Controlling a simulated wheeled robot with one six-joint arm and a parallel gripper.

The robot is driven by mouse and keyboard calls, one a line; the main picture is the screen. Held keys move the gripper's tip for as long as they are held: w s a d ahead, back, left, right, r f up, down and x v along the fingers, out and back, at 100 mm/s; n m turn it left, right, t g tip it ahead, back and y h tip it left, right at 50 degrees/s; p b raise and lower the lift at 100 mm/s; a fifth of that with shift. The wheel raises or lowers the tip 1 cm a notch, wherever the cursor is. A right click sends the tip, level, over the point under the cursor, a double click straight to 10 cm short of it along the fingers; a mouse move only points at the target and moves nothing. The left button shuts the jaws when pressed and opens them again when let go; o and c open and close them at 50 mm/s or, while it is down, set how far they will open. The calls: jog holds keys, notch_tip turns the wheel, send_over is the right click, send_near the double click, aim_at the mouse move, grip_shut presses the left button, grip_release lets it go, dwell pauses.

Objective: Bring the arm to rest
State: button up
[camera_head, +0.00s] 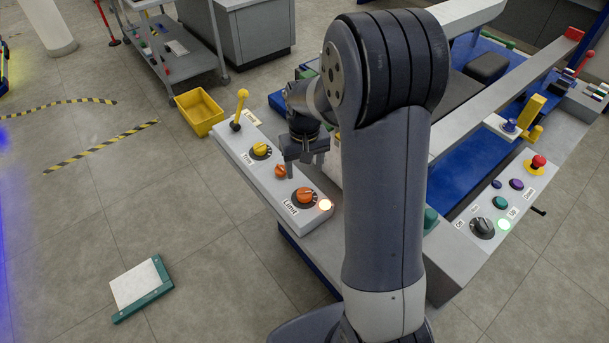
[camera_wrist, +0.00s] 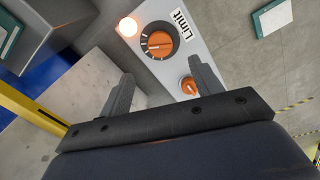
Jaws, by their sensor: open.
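My gripper (camera_head: 305,160) hangs at the end of my bent arm, above the grey control panel (camera_head: 262,183) on the left side of the cart. It is open and empty. In the wrist view, the two fingers of my gripper (camera_wrist: 162,88) are spread apart. The orange Limit knob (camera_wrist: 158,42) lies beyond the fingertips with a lit lamp (camera_wrist: 127,27) beside it. A smaller orange knob (camera_wrist: 189,86) is close to the right finger. In the head view, the Limit knob (camera_head: 304,196) shows in front of the gripper. My arm hides the middle of the cart.
A yellow-handled lever (camera_head: 240,103) and a yellow knob (camera_head: 261,149) stand on the same panel. A second panel (camera_head: 492,215) with buttons is at the right. A yellow bin (camera_head: 199,111) and a white-and-green board (camera_head: 140,287) lie on the floor. Floor at left is mostly clear.

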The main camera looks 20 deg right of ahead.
aim_at(305, 192)
jog(key=shift+r, duration=0.25)
notch_tip(305, 192, down, 11)
jog(key=shift+r, duration=0.1)
dwell(0.6)
jog(key=shift+r, duration=0.1)
